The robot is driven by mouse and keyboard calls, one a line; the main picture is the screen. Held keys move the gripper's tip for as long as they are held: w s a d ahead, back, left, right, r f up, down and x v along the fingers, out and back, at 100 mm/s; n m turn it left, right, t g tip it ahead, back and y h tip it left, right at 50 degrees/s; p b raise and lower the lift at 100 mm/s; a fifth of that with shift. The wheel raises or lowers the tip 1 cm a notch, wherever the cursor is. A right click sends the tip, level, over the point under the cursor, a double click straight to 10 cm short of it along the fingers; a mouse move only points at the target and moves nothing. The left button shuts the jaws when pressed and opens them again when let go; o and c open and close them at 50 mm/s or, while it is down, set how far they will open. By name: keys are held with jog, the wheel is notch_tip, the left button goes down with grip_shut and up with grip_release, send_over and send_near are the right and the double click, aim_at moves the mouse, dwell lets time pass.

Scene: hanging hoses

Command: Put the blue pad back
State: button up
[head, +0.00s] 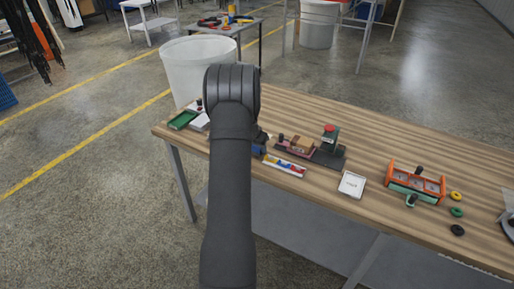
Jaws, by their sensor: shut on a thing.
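My dark arm reaches over the table and hides most of my gripper (262,138), which shows only as a small dark part at the arm's right edge. A dark blue piece, seemingly the blue pad (258,150), shows just below it, and the gripper is shut on it. The arm covers the pad's left side. A white tray (300,174) with blue, red and yellow patches lies just to the lower right of the pad. I cannot tell whether the pad touches the table or the tray.
A stamping device with a red top (329,128) stands right of the tray. A white card (352,184) and an orange frame (415,185) lie farther right. A green tray (183,119) lies at the table's left end. Bare wood (400,145) lies behind the devices.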

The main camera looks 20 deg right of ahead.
jog(key=shift+f, duration=0.25)
jog(key=o, duration=0.7)
jog(key=v, duration=1.2)
jog(key=shift+r, duration=0.1)
jog(key=x, duration=1.2)
jog(key=shift+f, duration=0.35)
notch_tip(320, 180, up, 3)
jog(key=shift+r, duration=0.5)
